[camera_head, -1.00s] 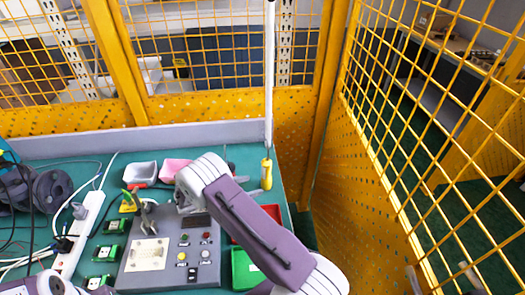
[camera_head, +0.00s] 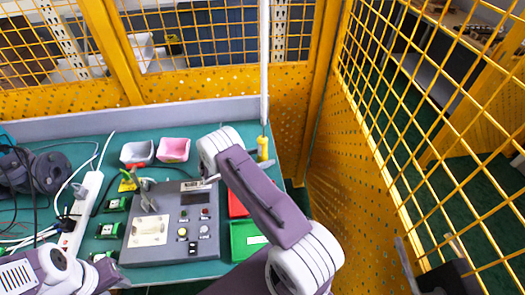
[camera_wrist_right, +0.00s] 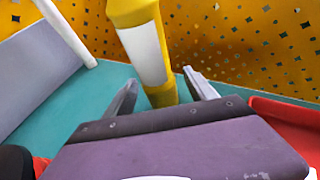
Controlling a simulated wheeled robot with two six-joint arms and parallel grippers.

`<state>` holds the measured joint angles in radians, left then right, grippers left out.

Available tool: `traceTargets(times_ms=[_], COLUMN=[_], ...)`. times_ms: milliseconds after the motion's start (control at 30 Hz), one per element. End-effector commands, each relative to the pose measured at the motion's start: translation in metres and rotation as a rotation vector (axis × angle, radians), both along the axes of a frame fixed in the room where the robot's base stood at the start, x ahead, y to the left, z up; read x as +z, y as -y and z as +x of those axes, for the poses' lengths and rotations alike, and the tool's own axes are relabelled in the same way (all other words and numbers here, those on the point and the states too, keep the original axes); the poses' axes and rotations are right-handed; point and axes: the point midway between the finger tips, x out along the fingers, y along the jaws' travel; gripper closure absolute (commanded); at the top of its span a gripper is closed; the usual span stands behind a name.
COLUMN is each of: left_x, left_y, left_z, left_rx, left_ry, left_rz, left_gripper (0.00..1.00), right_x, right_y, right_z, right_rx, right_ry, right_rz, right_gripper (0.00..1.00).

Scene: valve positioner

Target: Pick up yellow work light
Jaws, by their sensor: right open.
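The yellow work light (camera_head: 263,149) stands upright at the right rear corner of the teal bench, beside a white pole. In the right wrist view it is a yellow cylinder with a white band (camera_wrist_right: 150,50), its top cut off by the frame. My right gripper (camera_wrist_right: 161,77) is open, its fingertips to either side of the light's lower part in that view. I cannot tell how far between them it lies; no contact shows.
A red bin (camera_head: 237,203) and a green bin (camera_head: 246,238) sit right of the grey control panel (camera_head: 172,256). A power strip (camera_head: 83,205) lies left. Yellow mesh fencing (camera_head: 440,130) encloses the bench.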

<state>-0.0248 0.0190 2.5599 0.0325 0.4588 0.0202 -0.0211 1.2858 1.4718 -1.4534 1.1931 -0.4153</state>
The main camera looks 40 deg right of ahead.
Motion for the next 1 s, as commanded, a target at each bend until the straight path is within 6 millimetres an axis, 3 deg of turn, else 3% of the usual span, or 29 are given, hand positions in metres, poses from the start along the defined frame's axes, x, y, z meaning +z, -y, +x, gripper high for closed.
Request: traceTargets(times_ms=[133,167,367,400,733,967,1000], left_x=[0.0,0.0,0.0,0.0,0.0,-0.003,-0.002], left_y=[0.0,0.0,0.0,0.0,0.0,0.0,0.0], left_z=[0.0,0.0,0.0,0.0,0.0,0.0,0.0], left_rx=[0.0,0.0,0.0,0.0,0.0,0.0,0.0], left_ry=[0.0,0.0,0.0,0.0,0.0,0.0,0.0], left_rz=[0.0,0.0,0.0,0.0,0.0,0.0,0.0], left_gripper=[0.64,0.64,0.64,0.64,0.64,0.64,0.64], right_x=[0.0,0.0,0.0,0.0,0.006,0.045,0.048], right_y=[0.0,0.0,0.0,0.0,0.0,0.0,0.001], right_z=[0.0,0.0,0.0,0.0,0.001,0.001,-0.009], right_rx=[0.001,0.001,0.001,0.001,0.0,0.0,-0.001], right_ry=[0.0,0.0,0.001,0.001,0.003,0.006,-0.001], right_rz=[0.0,0.0,0.0,0.0,-0.001,-0.001,-0.001], right_gripper=[0.35,0.41,0.96,1.0,1.0,1.0,1.0])
